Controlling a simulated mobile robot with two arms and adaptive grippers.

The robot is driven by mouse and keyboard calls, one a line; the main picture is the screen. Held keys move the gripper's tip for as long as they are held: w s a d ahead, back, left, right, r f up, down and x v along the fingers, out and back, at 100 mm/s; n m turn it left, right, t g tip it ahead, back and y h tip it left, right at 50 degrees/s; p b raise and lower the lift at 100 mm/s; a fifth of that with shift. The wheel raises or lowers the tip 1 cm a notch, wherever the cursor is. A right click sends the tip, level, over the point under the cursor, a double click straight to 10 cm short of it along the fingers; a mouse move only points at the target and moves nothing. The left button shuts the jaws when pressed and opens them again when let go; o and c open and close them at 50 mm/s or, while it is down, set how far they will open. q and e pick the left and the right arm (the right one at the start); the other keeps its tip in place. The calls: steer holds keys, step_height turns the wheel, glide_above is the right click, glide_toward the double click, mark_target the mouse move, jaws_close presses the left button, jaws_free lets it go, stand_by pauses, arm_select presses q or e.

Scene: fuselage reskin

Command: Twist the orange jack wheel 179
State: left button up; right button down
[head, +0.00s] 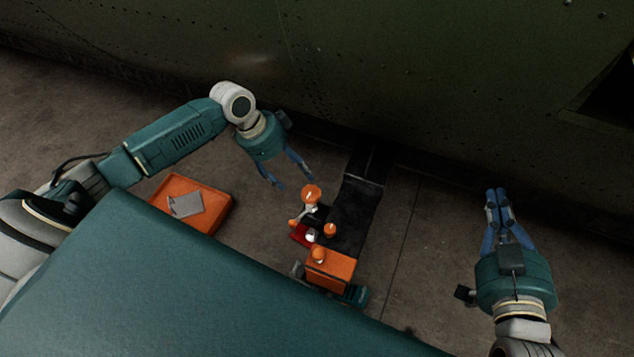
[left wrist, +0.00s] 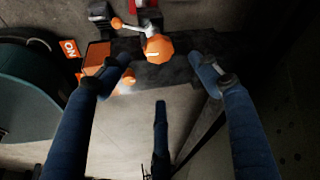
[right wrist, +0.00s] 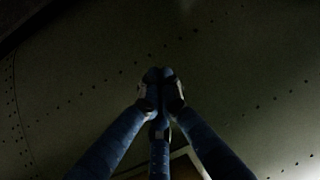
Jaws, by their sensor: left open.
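The orange jack wheel (head: 311,193), a faceted knob, sits on the jack by the black strip in the head view. It also shows in the left wrist view (left wrist: 158,48), with a pale lever ending in an orange ball (left wrist: 117,23) beside it. My left gripper (head: 296,183) is open and empty, its fingertips just above the wheel in the head view. In the left wrist view the wheel lies between and a little beyond the fingertips; no contact shows. My right gripper (head: 497,196) is shut and empty, far to the right, near the fuselage.
Smaller orange knobs (head: 330,229) and an orange box (head: 331,267) stand near the wheel. An orange tray (head: 218,220) with a grey piece (head: 187,204) lies to the left. The dark green fuselage (head: 400,70) overhangs the far side. Floor between the jack and my right arm is clear.

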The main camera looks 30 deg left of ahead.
arm_select(q)
steer(key=b, duration=0.2)
glide_above(311, 192)
steer(key=s+a, duration=0.2)
steer(key=f, duration=0.5)
steer(key=shift+w+a, duration=0.2)
steer(key=shift+w, duration=0.05)
steer(key=b+x, duration=0.2)
steer(key=x, duration=0.3)
steer(key=shift+w+f, duration=0.1)
steer(key=shift+f, duration=0.05)
arm_select(e)
steer(key=s+r+t+y, duration=0.2)
steer(key=r+t, duration=0.3)
steer(key=r, duration=0.5)
steer(key=s+r+t+y, duration=0.2)
steer(key=s+r+t, duration=0.3)
steer(key=r, duration=0.5)
steer(key=shift+a+r+t, duration=0.3)
steer(key=shift+a+t, duration=0.1)
steer(key=shift+t, duration=0.1)
steer(key=shift+w, duration=0.1)
arm_select(q)
steer(key=c, duration=1.1)
